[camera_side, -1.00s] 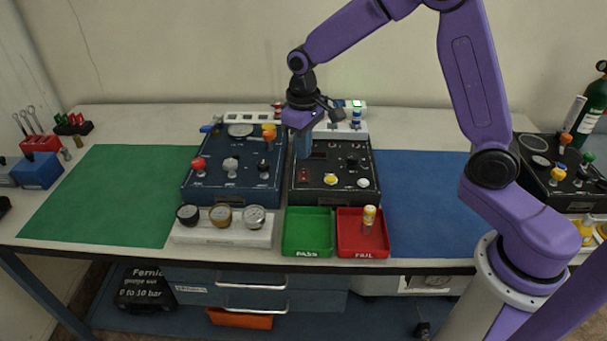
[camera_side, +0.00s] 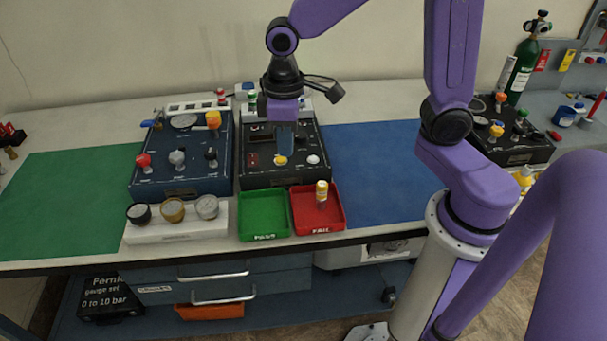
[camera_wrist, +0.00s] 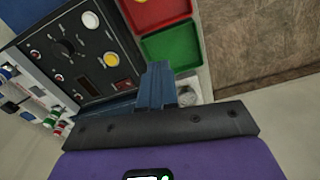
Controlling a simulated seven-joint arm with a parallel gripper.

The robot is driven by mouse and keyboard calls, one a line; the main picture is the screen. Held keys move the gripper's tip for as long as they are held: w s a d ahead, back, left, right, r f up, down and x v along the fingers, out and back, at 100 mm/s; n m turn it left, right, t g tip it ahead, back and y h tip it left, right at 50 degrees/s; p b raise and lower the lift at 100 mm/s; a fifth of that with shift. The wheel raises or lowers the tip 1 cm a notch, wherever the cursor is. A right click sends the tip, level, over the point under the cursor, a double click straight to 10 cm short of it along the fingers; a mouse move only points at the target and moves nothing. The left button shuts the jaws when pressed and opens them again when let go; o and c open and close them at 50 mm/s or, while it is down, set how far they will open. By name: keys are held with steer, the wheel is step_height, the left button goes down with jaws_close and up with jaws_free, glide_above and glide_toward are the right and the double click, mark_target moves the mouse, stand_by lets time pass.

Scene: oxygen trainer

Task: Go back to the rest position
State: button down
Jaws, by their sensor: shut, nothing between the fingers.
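My gripper (camera_side: 285,138) is shut and empty in the side view. It hangs over the black panel box (camera_side: 313,167), with its fingers pointing down above the box's face. In the wrist view its closed blue-grey fingers (camera_wrist: 157,86) stand in front of the box (camera_wrist: 88,72) and the green tray (camera_wrist: 172,48). How high the fingertips are above the box is hard to tell.
A blue panel box (camera_side: 150,175) with knobs stands left of the black one. In front are a green PASS tray (camera_side: 264,232), a red FAIL tray (camera_side: 325,225) holding a yellow-capped part (camera_side: 321,193), and a gauge stand (camera_side: 165,233). The blue mat (camera_side: 375,170) is clear.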

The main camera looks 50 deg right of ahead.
steer(key=s+d+n, duration=0.2)
steer(key=s, duration=0.7)
steer(key=s+d+n, duration=0.3)
steer(key=s, duration=0.6)
steer(key=shift+s+d+r+n, duration=0.2)
steer(key=shift+d+r+n, duration=0.1)
steer(key=shift+r, duration=0.15)
